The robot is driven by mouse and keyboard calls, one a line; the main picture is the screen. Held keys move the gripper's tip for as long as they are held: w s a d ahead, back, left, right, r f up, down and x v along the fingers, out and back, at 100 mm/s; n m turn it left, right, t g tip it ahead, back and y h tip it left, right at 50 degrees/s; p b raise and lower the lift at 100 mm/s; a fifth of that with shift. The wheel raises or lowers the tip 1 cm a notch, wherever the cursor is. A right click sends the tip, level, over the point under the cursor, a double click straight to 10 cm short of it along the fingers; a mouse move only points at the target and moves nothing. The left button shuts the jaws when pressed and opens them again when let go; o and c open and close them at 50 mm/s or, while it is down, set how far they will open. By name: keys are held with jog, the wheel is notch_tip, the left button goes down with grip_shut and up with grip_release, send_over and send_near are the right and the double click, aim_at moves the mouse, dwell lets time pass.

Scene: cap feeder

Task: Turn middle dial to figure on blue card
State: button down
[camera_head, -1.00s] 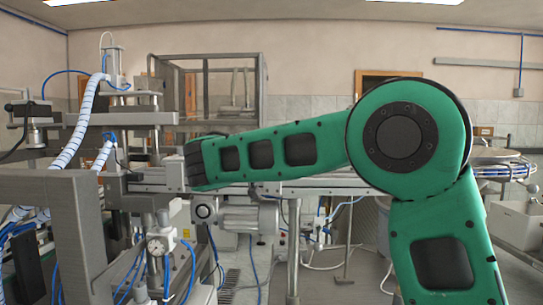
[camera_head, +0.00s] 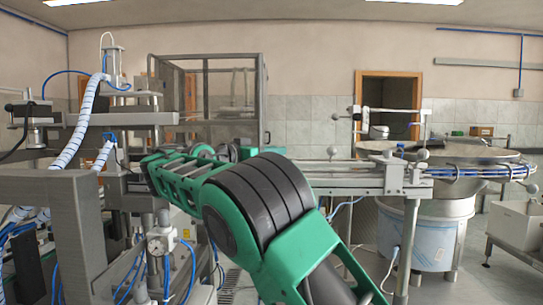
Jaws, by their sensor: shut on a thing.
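My green arm reaches from the bottom right toward the machine at the left. My gripper cannot be made out; the arm's own links and the machine hide that end. I see no row of dials and no blue card in this view.
Grey machine frames (camera_head: 70,230) with blue hoses stand at the left. A clear-walled cabinet (camera_head: 232,100) is behind my arm. A conveyor rail (camera_head: 340,177) runs right to a round metal feeder bowl (camera_head: 440,155). A white bin (camera_head: 517,225) stands at the far right.

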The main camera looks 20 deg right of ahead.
jog(key=shift+w+a, duration=0.1)
jog(key=shift+w, duration=0.05)
dwell(0.4)
jog(key=c, duration=1.5)
grip_release()
jog(key=shift+v, duration=3.7)
jog(key=shift+w, duration=0.15)
